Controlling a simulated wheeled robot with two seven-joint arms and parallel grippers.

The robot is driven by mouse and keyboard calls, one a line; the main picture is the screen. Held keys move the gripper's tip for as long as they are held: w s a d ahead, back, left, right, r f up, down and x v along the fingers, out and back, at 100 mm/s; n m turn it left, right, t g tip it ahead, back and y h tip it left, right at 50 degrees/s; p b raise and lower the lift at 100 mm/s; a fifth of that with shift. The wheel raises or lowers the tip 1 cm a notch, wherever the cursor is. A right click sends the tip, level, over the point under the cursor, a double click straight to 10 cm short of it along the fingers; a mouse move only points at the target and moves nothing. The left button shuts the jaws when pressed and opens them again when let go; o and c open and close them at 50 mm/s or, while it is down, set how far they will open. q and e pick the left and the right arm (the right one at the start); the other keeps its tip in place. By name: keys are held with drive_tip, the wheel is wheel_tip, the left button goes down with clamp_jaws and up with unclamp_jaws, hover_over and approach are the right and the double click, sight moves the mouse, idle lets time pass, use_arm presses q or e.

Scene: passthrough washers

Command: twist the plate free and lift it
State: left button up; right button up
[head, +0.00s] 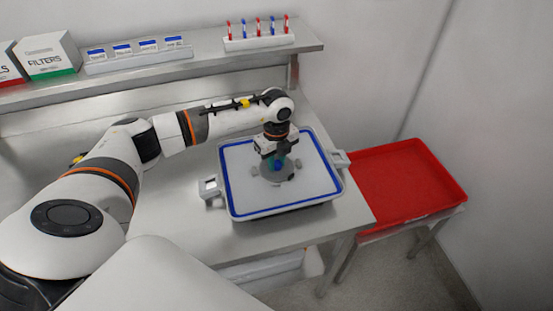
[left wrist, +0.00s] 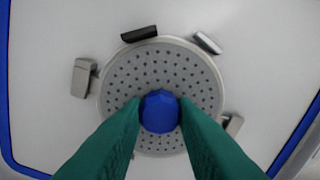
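A round grey plate (left wrist: 160,75) with many small holes and a blue knob (left wrist: 160,111) at its centre sits in the middle of a white tray with a blue rim (head: 240,190). Around its edge are a black tab (left wrist: 139,34), a pale tab (left wrist: 208,43) and grey lugs (left wrist: 82,77). The left gripper (head: 277,163) points straight down over the plate in the head view. In the left wrist view its green fingers (left wrist: 160,108) stand on both sides of the knob and appear to touch it. The fingers partly hide the plate's near edge. The right gripper is not in view.
The tray stands on a metal bench (head: 165,215). An empty red tray (head: 395,185) is on a lower stand to the right. A shelf (head: 150,75) at the back holds boxes (head: 47,55), labelled bins (head: 135,50) and a rack of red and blue items (head: 258,40).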

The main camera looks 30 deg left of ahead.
sight(276, 163)
use_arm(q)
drive_tip(key=shift+r+n+p, duration=0.1)
drive_tip(key=shift+n+p, duration=0.8)
drive_tip(key=shift+n, duration=1.2)
drive_tip(key=shift+n+p, duration=0.8)
drive_tip(key=shift+n, duration=1.2)
drive_tip(key=shift+r+p, duration=2.8)
drive_tip(key=shift+r, duration=0.65)
